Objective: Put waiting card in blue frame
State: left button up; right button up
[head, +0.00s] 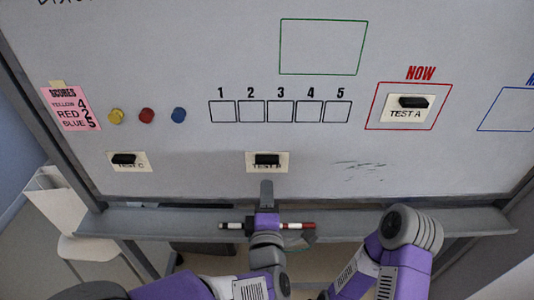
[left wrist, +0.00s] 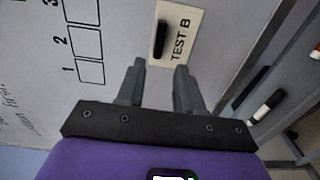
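The TEST B card (head: 283,160), cream with a black handle, is on the lower middle of the whiteboard. My left gripper (head: 266,186) is just below it in the head view. The left wrist view shows my left gripper (left wrist: 160,68) open, its fingertips at the near edge of the TEST B card (left wrist: 181,38), with nothing held. The TEST C card (head: 142,163) is at the lower left. The TEST A card (head: 405,114) is inside the red NOW frame (head: 368,114). The blue frame (head: 492,109) is cut off at the right edge. My right gripper is out of view.
A green frame (head: 281,46) and a row of numbered boxes (head: 280,112) are drawn on the board. Yellow, red (head: 147,115) and blue magnets sit beside a pink score note (head: 70,107). Markers (head: 296,226) lie on the tray (head: 150,222) below the board.

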aim_at(267, 163)
pick_arm(q)
jog(key=w+b, duration=0.1)
jog(key=w, duration=0.7)
jog(key=shift+f, duration=0.1)
jog(key=shift+w+b, duration=0.5)
jog(key=shift+w, duration=0.35)
jog(key=shift+c, duration=0.2)
grip_shut()
jog(key=shift+b, duration=0.3)
jog(key=shift+r, duration=0.2)
